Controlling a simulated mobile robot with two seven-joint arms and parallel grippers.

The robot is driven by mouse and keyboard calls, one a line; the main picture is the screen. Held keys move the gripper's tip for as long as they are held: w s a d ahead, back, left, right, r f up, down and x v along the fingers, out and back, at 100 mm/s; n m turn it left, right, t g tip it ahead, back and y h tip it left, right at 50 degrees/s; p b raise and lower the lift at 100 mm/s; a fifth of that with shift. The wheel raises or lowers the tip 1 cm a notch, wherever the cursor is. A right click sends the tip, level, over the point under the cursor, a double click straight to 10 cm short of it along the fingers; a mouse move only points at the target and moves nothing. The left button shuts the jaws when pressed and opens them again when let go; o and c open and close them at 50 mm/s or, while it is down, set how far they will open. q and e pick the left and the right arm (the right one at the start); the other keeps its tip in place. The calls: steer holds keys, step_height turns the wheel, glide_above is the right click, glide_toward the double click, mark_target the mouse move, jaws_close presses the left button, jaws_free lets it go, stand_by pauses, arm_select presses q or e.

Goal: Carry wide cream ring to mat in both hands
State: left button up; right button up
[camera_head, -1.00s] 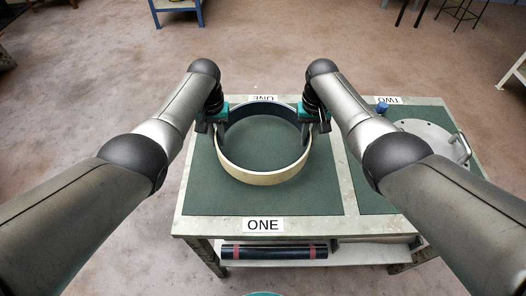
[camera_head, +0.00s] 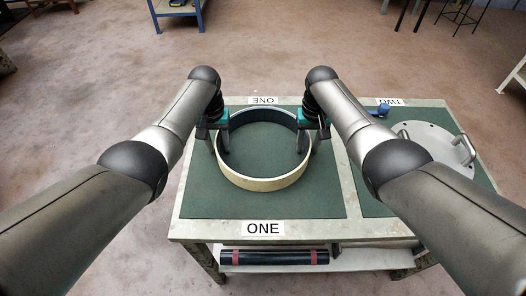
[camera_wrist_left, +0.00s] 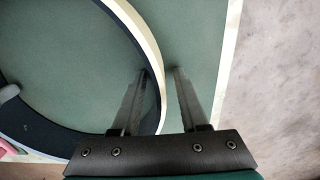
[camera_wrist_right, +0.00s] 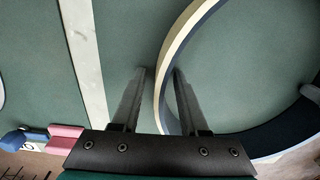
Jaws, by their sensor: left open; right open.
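The wide cream ring (camera_head: 262,184), dark inside, lies flat on the green mat marked ONE (camera_head: 208,200). My left gripper (camera_head: 214,148) is open at the ring's left side. In the left wrist view its two fingers (camera_wrist_left: 160,72) stand on either side of the ring's wall (camera_wrist_left: 151,45), with a gap on the outer side. My right gripper (camera_head: 312,146) is open at the ring's right side. In the right wrist view its fingers (camera_wrist_right: 159,72) also straddle the wall (camera_wrist_right: 177,42).
A second mat marked TWO (camera_head: 362,201) on the right bears a round grey plate with handles (camera_head: 424,142) and a small blue item (camera_head: 383,109). A black roll with red bands (camera_head: 274,258) lies on the shelf below. Mat ONE is bare in front of the ring.

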arm_select(q)
steer(key=shift+r, duration=0.1)
step_height(320, 180, up, 12)
steer(key=shift+f, duration=0.15)
arm_select(e)
step_height(320, 180, up, 12)
stand_by(0.9)
stand_by(0.4)
